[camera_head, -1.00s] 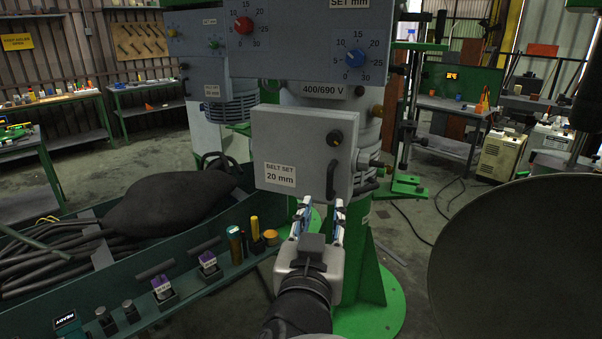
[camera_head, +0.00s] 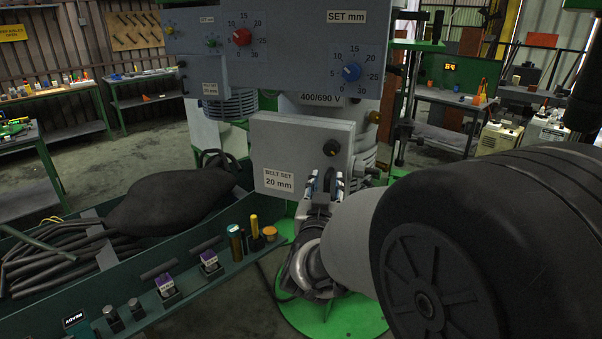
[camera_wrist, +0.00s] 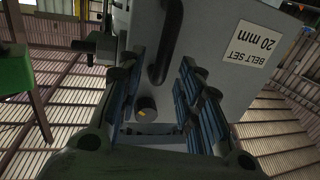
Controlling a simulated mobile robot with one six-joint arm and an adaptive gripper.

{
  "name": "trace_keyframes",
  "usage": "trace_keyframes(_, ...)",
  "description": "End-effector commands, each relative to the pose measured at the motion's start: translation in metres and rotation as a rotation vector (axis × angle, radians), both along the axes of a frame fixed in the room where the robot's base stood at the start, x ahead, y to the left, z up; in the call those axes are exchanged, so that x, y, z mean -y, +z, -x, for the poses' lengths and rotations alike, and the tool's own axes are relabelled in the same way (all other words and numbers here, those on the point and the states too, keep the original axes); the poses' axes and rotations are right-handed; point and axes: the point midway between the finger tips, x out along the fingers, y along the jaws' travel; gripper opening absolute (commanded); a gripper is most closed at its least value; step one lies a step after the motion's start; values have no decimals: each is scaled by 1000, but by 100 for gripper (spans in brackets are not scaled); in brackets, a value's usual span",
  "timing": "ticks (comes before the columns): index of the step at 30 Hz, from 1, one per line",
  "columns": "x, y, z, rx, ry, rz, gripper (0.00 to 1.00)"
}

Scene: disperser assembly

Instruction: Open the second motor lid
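The grey motor lid (camera_head: 290,155) bears a "BELT SET 20 mm" label and a dark knob at its upper right. It looks closed on the nearer machine. In the wrist view the lid (camera_wrist: 205,45) appears upside down, with its black bar handle (camera_wrist: 166,40) in the gap between my fingers. My gripper (camera_head: 325,184) is at the lid's lower right edge. In the wrist view my gripper (camera_wrist: 160,92) is open, its blue-padded fingers on either side of the handle line. I cannot tell whether they touch the handle, which is mostly hidden in the head view.
My arm covers much of the lower right.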

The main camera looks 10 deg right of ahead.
Motion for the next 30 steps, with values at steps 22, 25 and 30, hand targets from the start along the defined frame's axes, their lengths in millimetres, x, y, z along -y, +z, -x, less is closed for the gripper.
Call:
trace_keyframes(22,2,0,-7,0,0,0,10)
trace_keyframes(25,2,0,-7,0,0,1,3)
trace_keyframes(30,2,0,-7,0,1,1,0)
